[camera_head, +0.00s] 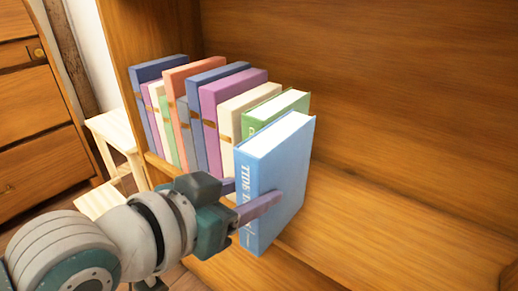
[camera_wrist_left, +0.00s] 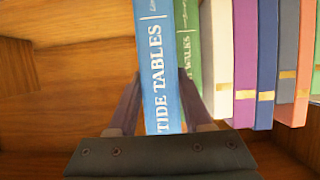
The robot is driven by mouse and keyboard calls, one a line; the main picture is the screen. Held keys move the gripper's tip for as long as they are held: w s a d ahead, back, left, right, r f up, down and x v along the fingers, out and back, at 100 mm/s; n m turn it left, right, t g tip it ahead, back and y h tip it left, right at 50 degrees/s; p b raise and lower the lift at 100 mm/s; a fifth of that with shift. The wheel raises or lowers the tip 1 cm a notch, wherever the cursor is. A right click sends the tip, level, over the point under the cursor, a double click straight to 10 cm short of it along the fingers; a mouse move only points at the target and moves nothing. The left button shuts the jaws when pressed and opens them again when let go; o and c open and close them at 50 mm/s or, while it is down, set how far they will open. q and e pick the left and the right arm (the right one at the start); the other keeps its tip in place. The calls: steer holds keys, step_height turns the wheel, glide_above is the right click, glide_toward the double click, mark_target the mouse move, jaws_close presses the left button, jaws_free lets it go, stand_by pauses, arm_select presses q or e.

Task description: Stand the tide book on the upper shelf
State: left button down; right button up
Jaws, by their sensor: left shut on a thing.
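The tide book (camera_head: 278,180) is a light blue book with white lettering on its spine. In the left wrist view its spine (camera_wrist_left: 160,65) reads "TIDE TABLES". My left gripper (camera_head: 252,200) is shut on it, with one finger on each side of the lower spine. The book is upright, at the right end of a row of books on the wooden shelf (camera_head: 365,225). It is beside a green book (camera_head: 287,104) and stands out in front of it. I cannot tell whether its bottom edge touches the shelf. My right gripper does not show.
Several upright books (camera_head: 200,105) fill the shelf's left part, by the side panel (camera_head: 170,30). The shelf to the right of the tide book is bare. A pale step stool (camera_head: 115,130) and a wooden drawer chest (camera_head: 40,130) stand to the left.

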arm_select(q)
steer(key=shift+d+r, duration=0.1)
steer(key=shift+c, duration=1.8)
jaws_free()
steer(key=shift+w, duration=0.1)
steer(key=shift+o, duration=0.6)
steer(key=shift+f, duration=0.25)
steer(key=f+p+v, duration=0.2)
steer(key=p+v, duration=0.6)
steer(key=v, duration=0.8)
steer(key=shift+s+a, duration=0.55)
steer(key=shift+s, duration=0.1)
steer(key=shift+f, duration=0.15)
